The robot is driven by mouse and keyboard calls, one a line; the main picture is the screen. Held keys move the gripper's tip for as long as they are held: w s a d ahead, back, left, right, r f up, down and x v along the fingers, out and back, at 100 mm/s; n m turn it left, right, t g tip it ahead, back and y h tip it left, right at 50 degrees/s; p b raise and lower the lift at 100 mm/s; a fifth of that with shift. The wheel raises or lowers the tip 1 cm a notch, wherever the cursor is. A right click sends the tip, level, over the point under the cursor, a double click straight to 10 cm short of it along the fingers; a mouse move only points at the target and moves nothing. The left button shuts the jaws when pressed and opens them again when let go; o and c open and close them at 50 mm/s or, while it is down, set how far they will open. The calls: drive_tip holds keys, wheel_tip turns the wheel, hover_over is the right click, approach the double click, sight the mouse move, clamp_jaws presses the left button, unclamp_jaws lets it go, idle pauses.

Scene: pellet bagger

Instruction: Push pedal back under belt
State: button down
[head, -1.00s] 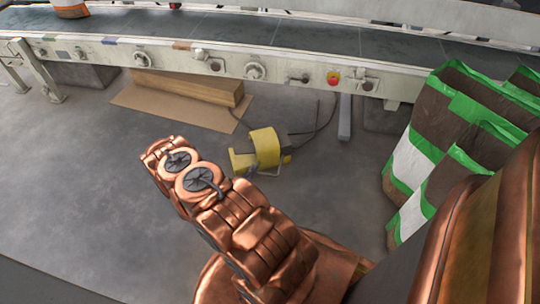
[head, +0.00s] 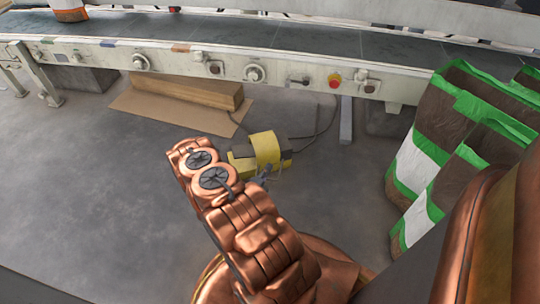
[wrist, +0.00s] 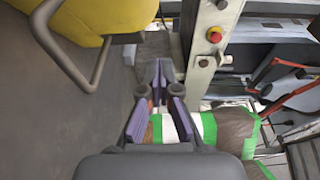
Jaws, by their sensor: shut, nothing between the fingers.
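My gripper (head: 265,177) is at the near side of the pedal in the head view, partly hidden by my arm. In the wrist view my gripper (wrist: 163,68) is shut and empty, to the right of the pedal. I cannot tell whether it touches the pedal.
The conveyor belt (head: 290,38) runs across the back, with a red button (head: 335,80) on its frame. A cardboard-coloured beam (head: 190,90) lies on a flat sheet at the left. Green-edged bags (head: 440,145) stand at the right. The left floor is clear.

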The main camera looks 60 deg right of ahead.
sight(274, 147)
drive_tip(key=d+b, duration=0.1)
drive_tip(key=d, duration=0.1)
drive_tip(key=w+d+b, duration=0.1)
drive_tip(key=d, duration=0.1)
drive_tip(key=w+d+b, duration=0.1)
drive_tip(key=d, duration=0.1)
drive_tip(key=shift+w+d+f+b, duration=0.1)
drive_tip(key=shift+w+d+b, duration=0.15)
drive_tip(key=shift+d+b, duration=0.1)
drive_tip(key=shift+w+d, duration=0.4)
drive_tip(key=shift+w, duration=0.1)
